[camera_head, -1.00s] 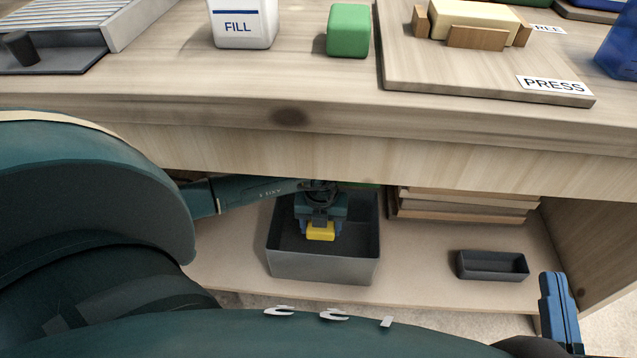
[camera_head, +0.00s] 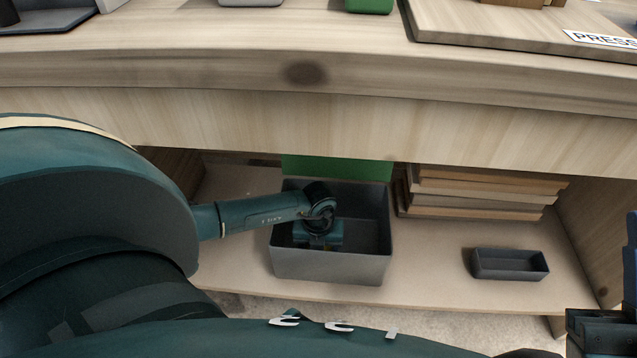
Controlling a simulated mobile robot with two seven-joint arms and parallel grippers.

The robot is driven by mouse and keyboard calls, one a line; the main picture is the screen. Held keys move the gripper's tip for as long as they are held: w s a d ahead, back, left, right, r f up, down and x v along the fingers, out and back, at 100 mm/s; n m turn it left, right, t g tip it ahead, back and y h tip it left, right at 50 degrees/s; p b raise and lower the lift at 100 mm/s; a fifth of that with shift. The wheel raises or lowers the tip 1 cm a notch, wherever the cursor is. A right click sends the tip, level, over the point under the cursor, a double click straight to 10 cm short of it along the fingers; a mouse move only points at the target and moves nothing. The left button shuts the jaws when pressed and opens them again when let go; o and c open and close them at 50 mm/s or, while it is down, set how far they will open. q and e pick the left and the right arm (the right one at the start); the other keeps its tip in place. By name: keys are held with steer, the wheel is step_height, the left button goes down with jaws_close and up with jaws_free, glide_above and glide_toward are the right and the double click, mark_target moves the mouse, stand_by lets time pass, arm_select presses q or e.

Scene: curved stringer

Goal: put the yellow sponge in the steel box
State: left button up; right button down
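The grey steel box (camera_head: 330,267) stands on the lower shelf under the worktop, open at the top. My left arm reaches in from the left, and my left gripper (camera_head: 319,243) points down inside the box. Its fingertips are hidden by the hand and the box's front wall. The yellow sponge is almost wholly hidden beneath the gripper, with only a faint trace of yellow there, so I cannot tell whether it is still gripped. My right gripper (camera_head: 628,285) is at the right edge, partly cut off, and its opening cannot be made out.
A small dark tray (camera_head: 510,265) sits on the shelf to the right of the box. Stacked boards (camera_head: 480,192) lie behind, and a green panel (camera_head: 336,168) stands behind the box. The worktop edge (camera_head: 300,120) overhangs the shelf. Bare shelf (camera_head: 430,255) lies between box and tray.

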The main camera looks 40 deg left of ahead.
steer(key=shift+r, duration=0.1)
arm_select(q)
steer(key=shift+f, duration=0.15)
steer(key=o, duration=0.9)
steer(key=shift+o, duration=0.2)
arm_select(e)
steer(key=shift+r, duration=0.1)
steer(key=shift+s, duration=0.1)
arm_select(q)
step_height(320, 180, up, 12)
steer(key=p, duration=0.6)
steer(key=shift+r, duration=0.2)
arm_select(e)
step_height(320, 180, down, 7)
steer(key=m+g+h, duration=0.2)
steer(key=m+h, duration=0.4)
steer(key=shift+s+a, duration=0.35)
